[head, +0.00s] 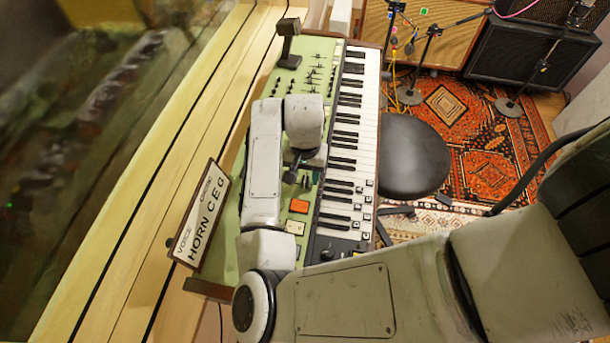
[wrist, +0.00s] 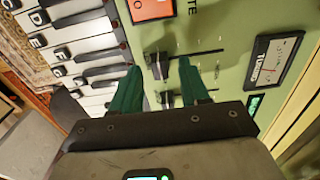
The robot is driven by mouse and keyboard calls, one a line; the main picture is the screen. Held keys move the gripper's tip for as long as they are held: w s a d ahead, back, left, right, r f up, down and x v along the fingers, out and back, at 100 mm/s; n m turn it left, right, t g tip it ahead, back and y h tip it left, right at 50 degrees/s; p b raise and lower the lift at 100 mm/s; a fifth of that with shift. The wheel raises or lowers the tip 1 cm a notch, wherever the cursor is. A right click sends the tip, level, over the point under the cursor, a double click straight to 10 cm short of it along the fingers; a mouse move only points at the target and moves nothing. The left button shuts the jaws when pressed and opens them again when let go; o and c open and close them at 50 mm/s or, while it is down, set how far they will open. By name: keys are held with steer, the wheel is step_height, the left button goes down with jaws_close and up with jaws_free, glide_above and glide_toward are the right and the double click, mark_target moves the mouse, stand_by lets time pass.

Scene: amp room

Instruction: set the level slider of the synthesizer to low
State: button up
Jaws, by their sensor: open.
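The synthesizer (head: 368,80) is a green-panelled keyboard running lengthwise under my arm; its panel also shows in the wrist view (wrist: 225,22). My gripper (wrist: 158,72) is open over the panel, its two green fingers apart. A dark slider knob (wrist: 158,66) lies between the fingers, with its slot running right past the right finger. A second dark knob (wrist: 167,99) sits nearer the gripper body, also between the fingers. I cannot read which is the level slider, nor tell whether a finger touches either knob. My arm hides this part of the panel in the head view.
An orange button (head: 299,206) and a meter (wrist: 270,62) lie near the sliders. White keys border the panel on one side. A sign (head: 203,215) stands at the synthesizer's left edge. A black stool (head: 412,155) is on the right. A wooden ledge runs along the left.

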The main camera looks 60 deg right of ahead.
steer(key=shift+f, duration=0.7)
steer(key=shift+c, duration=0.3)
jaws_close()
